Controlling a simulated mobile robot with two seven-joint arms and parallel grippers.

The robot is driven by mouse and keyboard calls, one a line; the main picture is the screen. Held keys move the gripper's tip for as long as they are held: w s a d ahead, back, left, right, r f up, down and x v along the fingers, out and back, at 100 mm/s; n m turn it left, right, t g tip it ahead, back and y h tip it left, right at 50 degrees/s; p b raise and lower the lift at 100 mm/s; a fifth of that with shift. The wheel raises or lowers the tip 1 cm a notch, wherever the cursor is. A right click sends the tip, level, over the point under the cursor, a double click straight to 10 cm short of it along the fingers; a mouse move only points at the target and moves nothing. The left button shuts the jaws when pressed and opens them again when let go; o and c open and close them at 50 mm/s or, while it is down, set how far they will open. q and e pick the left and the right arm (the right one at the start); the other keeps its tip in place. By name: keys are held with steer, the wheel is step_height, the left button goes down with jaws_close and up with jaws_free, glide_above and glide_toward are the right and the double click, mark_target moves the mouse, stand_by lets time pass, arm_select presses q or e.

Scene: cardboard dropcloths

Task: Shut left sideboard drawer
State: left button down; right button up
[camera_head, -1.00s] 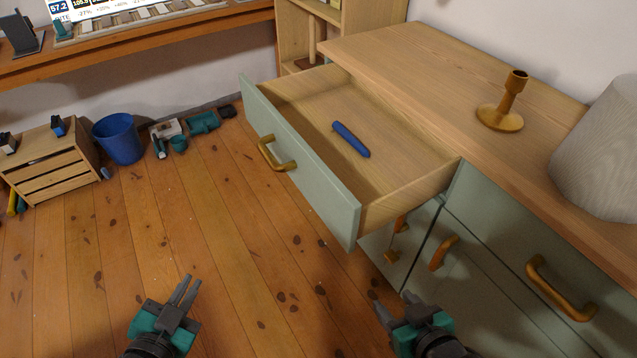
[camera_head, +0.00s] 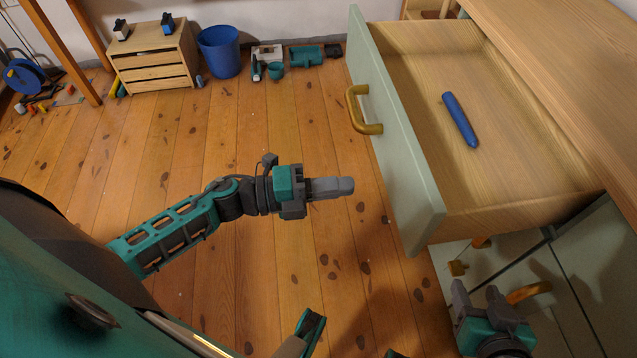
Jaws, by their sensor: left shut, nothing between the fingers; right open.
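The left sideboard drawer (camera_head: 395,130) is pulled far out, its pale green front facing left with a brass handle (camera_head: 358,110). A blue object (camera_head: 460,120) lies inside on the wooden drawer floor. My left gripper (camera_head: 350,187) is shut and empty, pointing right toward the drawer front with a gap of floor between them in the picture. My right gripper (camera_head: 475,290) is low at the right, below the drawer, in front of the lower cabinet doors; its fingers are apart and hold nothing. Part of the drawer's right side is hidden under the sideboard top.
The sideboard top (camera_head: 570,60) runs along the right edge. Another brass handle (camera_head: 528,292) is close to my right gripper. A small wooden chest (camera_head: 155,62), a blue bin (camera_head: 219,50) and teal items (camera_head: 306,55) stand along the back wall.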

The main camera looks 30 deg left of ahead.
mark_target(398, 180)
arm_select(q)
steer(key=x, duration=0.7)
steer(key=shift+w+d, duration=0.2)
steer(key=shift+d, duration=0.05)
arm_select(e)
steer(key=shift+f, duration=0.2)
arm_select(q)
steer(key=shift+d, duration=0.1)
arm_select(e)
steer(key=shift+w, duration=0.1)
